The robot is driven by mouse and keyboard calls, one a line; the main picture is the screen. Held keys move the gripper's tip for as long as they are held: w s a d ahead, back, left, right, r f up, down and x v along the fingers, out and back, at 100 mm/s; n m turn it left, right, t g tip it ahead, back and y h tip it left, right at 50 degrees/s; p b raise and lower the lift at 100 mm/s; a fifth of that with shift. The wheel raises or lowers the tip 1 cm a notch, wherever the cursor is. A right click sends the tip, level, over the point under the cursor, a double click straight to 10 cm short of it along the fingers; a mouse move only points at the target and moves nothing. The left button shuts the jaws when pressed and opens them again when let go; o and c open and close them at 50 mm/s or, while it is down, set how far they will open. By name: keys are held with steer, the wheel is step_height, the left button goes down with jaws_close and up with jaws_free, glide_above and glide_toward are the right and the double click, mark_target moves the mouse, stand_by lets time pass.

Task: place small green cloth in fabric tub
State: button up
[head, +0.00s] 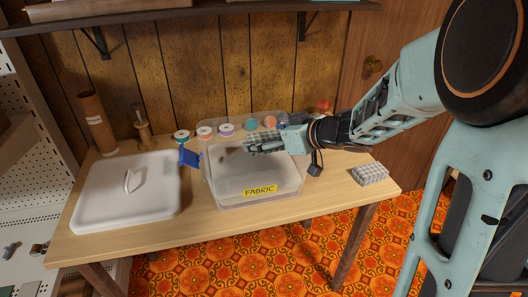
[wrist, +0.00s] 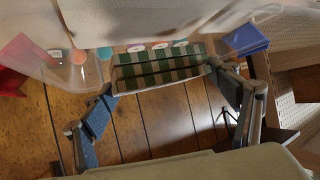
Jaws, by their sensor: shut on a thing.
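The small green cloth (wrist: 160,68) is a folded, green and beige checked piece between my fingers in the wrist view. In the head view the cloth (head: 262,136) shows as a pale checked patch at my gripper. My gripper (head: 258,148) is shut on it and holds it over the fabric tub. The fabric tub (head: 232,190) is a clear, open box with a yellow FABRIC label, at the middle of the table. Its inside is partly hidden by my gripper. In the wrist view, my gripper's (wrist: 160,82) fingers are on either side of the cloth.
A white lid (head: 110,205) with a handle lies left of the tub. A blue piece (head: 189,157) is at the tub's left edge. Several spools (head: 204,132) stand behind. A grey checked block (head: 370,174) lies at the table's right end. A dark shelf (head: 200,14) hangs above.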

steer(key=shift+w+a+f, duration=0.1)
steer(key=shift+a+f, duration=0.05)
steer(key=shift+f, duration=0.15)
steer(key=shift+w+a+f+b, duration=0.1)
steer(key=shift+f+b, duration=0.4)
steer(key=shift+f, duration=0.35)
steer(key=shift+w+a+f+b, duration=0.1)
steer(key=shift+f+b, duration=0.4)
steer(key=shift+f, duration=0.35)
steer(key=shift+f, duration=0.6)
steer(key=o, duration=1.1)
